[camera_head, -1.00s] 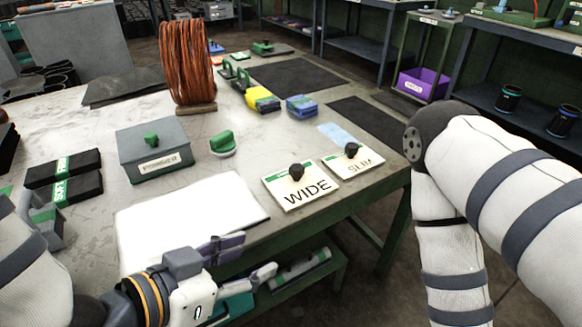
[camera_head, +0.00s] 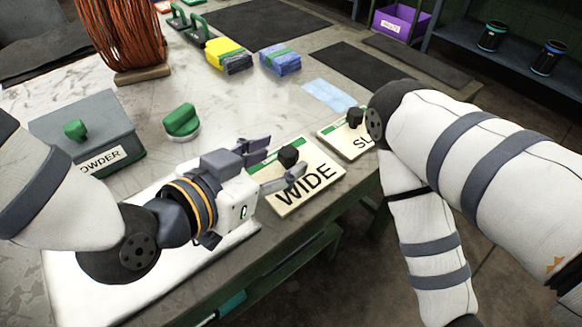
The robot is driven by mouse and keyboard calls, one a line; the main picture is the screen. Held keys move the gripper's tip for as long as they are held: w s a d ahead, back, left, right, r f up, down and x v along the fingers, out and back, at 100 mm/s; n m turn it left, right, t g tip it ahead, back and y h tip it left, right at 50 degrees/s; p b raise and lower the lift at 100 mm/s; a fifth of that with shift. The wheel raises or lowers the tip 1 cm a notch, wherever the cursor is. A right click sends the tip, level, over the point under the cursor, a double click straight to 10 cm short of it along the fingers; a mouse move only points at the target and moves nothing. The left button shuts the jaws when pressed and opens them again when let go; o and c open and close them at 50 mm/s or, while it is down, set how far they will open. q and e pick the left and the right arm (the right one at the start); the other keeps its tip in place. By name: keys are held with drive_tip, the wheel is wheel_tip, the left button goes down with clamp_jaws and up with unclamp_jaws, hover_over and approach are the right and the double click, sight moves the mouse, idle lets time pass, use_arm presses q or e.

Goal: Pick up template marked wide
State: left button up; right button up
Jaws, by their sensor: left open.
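The template marked WIDE (camera_head: 306,187) is a cream plate with a green strip and a black knob (camera_head: 288,156), lying near the table's front edge. My left gripper (camera_head: 279,162) is open, its fingers on either side of the knob in the picture. I cannot tell whether they touch it. The gripper hides part of the plate's left side. The template marked SLIM (camera_head: 340,139) lies just to the right, partly hidden by my right arm. My right gripper is out of view.
A grey powder box (camera_head: 100,120) and a green-handled tool (camera_head: 182,122) stand to the left. A white sheet (camera_head: 75,285) lies under my left arm. Yellow (camera_head: 228,55) and blue (camera_head: 279,59) blocks, a copper coil (camera_head: 125,35) and dark mats (camera_head: 262,25) are farther back.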

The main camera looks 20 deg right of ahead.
use_arm(q)
drive_tip(key=shift+x, duration=1.05)
clamp_jaws()
